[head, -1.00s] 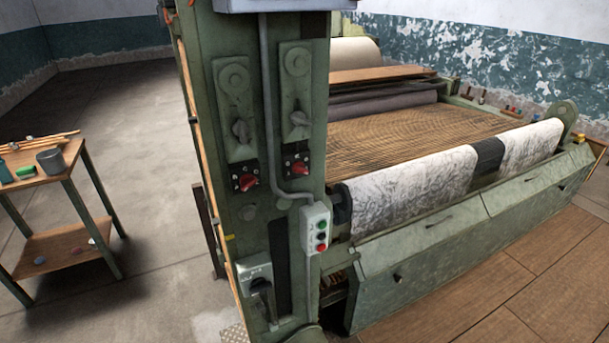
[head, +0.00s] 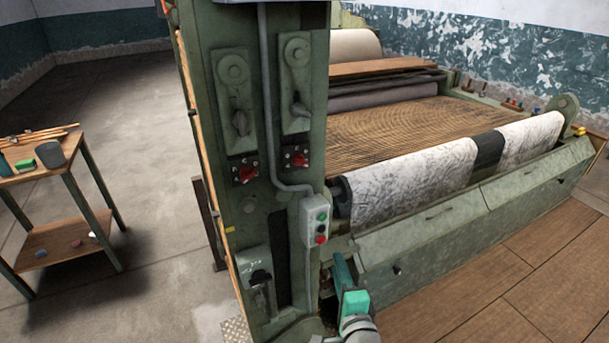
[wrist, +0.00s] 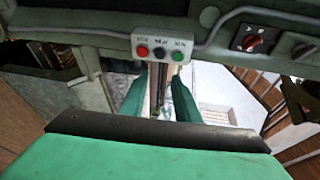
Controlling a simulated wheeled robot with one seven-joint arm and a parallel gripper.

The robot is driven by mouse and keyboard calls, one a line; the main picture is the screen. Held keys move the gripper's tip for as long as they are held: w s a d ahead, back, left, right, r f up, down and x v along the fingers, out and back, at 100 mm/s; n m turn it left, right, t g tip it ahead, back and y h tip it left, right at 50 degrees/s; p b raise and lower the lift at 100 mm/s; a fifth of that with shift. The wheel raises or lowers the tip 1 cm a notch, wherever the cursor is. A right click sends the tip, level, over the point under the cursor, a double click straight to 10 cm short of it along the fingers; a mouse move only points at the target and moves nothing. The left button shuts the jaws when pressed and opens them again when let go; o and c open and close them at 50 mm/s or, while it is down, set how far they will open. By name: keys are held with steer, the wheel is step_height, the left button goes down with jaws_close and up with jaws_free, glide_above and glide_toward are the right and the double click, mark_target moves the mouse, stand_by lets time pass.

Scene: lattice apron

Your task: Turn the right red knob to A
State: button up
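The right red knob (head: 298,159) sits on a small black plate on the green machine column, below a grey lever. The plate's letters are too small to read, and I cannot tell where the knob points. A red knob on a black plate, apparently the same one, shows at the upper right of the wrist view (wrist: 251,40). A left red knob (head: 244,173) sits on its own plate. My gripper (head: 339,264) is low in the head view, below and right of the knobs, touching neither. In the wrist view its two teal fingers (wrist: 158,100) stand apart with nothing between them.
A button box (head: 316,221) with red, black and green buttons juts from the column between my gripper and the knobs. A grey conduit (head: 267,110) runs beside the right knob. The machine's sloping front panel (head: 430,245) is to the right. A small table (head: 70,235) stands far left.

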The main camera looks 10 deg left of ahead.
steer(key=w+a+r+m+y, duration=0.15)
steer(key=w+r, duration=0.25)
steer(key=r, duration=0.5)
steer(key=y, duration=0.4)
glide_toward(302, 164)
steer(key=shift+m+g, duration=0.25)
steer(key=shift+g, duration=0.15)
steer(key=x, duration=0.8)
steer(key=shift+w+r, duration=0.25)
steer(key=shift+r, duration=0.05)
jaws_close()
